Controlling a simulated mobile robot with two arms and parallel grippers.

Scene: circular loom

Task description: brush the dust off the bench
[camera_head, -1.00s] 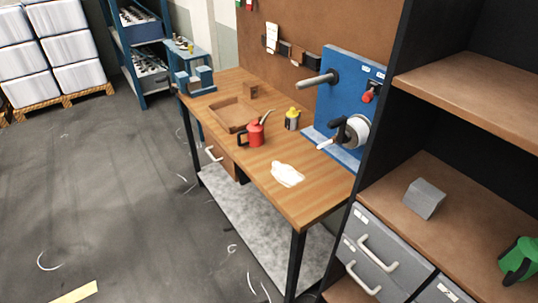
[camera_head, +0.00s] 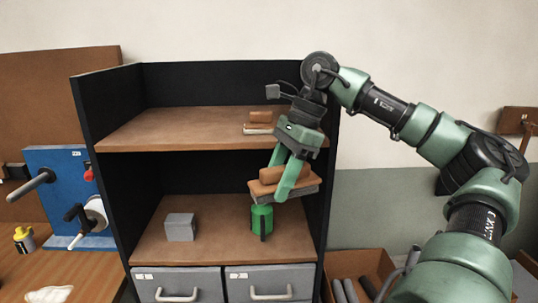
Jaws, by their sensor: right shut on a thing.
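My right gripper (camera_head: 279,180) is shut on a brush (camera_head: 304,187) with a brown wooden handle and a grey underside. It holds the brush in front of the shelf unit's middle compartment, just above a green can. The white dust patch (camera_head: 50,294) lies on the wooden bench (camera_head: 105,268) at the lower left, partly cut off by the frame edge. The bench is far to the left of the gripper. My left gripper is not in view.
The shelf unit (camera_head: 332,150) has a similar brown-and-grey brush (camera_head: 260,122) on its upper shelf. A yellow-topped can (camera_head: 24,240) and a blue panel fixture (camera_head: 60,170) are at the bench.

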